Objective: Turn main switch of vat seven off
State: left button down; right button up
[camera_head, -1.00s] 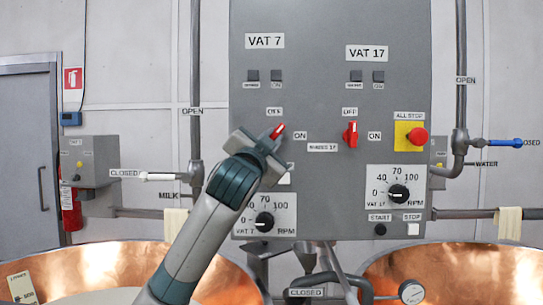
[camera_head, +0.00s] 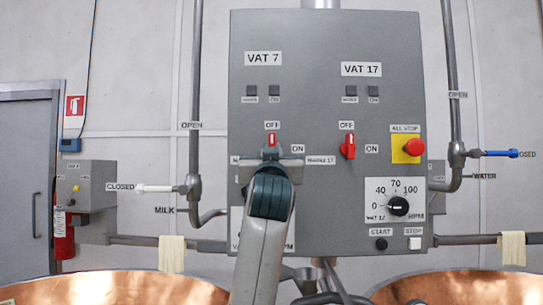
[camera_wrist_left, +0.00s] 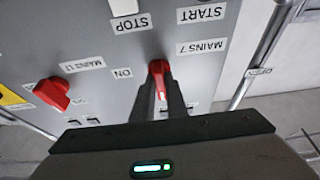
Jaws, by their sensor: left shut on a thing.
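The grey control panel (camera_head: 325,95) carries the VAT 7 label (camera_head: 263,58) at its upper left. The red main switch of vat seven (camera_head: 271,139) points straight up, at the OFF label (camera_head: 272,125); its ON label (camera_head: 298,149) is to the right. My left gripper (camera_head: 271,152) is at this switch, its fingers pointing into the panel. In the left wrist view the two fingers are shut on the red switch (camera_wrist_left: 159,70). My left arm hides the switch's lower part and most of the vat seven dial. My right gripper is not in view.
The red vat 17 switch (camera_head: 347,146) is close on the right, then the red all-stop button (camera_head: 413,147) on yellow. A dial (camera_head: 397,206) sits below. Pipes with valves flank the panel. Copper vats (camera_head: 130,288) stand below.

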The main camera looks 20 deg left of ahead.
pick_arm(q)
jog(key=shift+f, duration=0.15)
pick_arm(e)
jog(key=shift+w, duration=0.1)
pick_arm(q)
jog(key=c, duration=1.8)
grip_release()
jog(key=shift+o, duration=0.2)
jog(key=shift+s, duration=0.1)
